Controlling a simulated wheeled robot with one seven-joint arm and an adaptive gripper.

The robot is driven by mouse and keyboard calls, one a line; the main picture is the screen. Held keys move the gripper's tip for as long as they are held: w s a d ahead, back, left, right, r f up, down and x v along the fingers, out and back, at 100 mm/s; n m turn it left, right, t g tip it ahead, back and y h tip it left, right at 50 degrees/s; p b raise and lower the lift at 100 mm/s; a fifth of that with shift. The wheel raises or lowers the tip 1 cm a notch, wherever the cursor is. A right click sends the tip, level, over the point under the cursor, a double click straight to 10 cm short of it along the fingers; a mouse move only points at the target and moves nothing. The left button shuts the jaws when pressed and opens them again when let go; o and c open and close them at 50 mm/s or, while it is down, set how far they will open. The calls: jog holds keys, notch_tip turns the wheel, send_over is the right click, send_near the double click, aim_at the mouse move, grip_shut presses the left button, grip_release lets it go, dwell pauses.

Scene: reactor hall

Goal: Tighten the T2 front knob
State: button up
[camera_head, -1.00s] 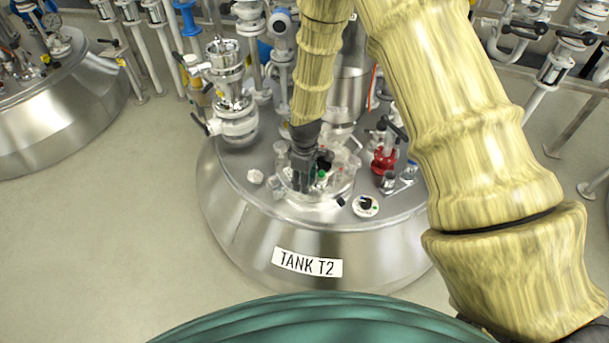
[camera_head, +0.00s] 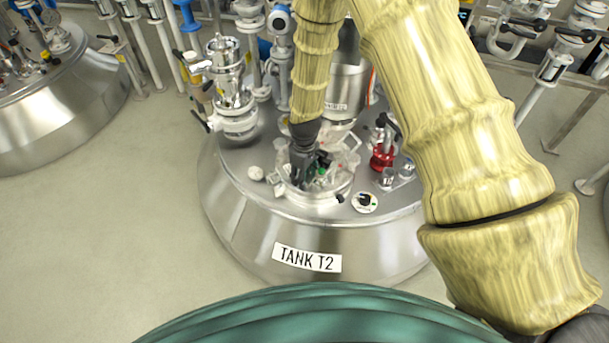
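Tank T2 (camera_head: 235,215) is a steel vessel with a "TANK T2" label (camera_head: 307,258) on its front. A round flanged manway (camera_head: 318,200) with several clear-grey knobs around its rim sits on the tank top. My gripper (camera_head: 303,180) is dark and points down over the front left part of this manway. The front knob is not clearly seen; my gripper covers that area. I cannot tell whether the fingers touch a knob or whether they are open or shut. A small green spot shows just right of the fingers.
A red valve (camera_head: 382,158) stands right of the manway, with a round dial-like fitting (camera_head: 365,202) in front of it. A steel valve stack (camera_head: 232,95) rises at the tank's left. Another tank (camera_head: 75,110) stands at far left. The floor between the tanks is clear.

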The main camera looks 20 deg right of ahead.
jog(key=o, duration=0.4)
jog(key=shift+o, duration=0.2)
jog(key=shift+r, duration=0.15)
notch_tip(320, 180, up, 12)
dwell(0.4)
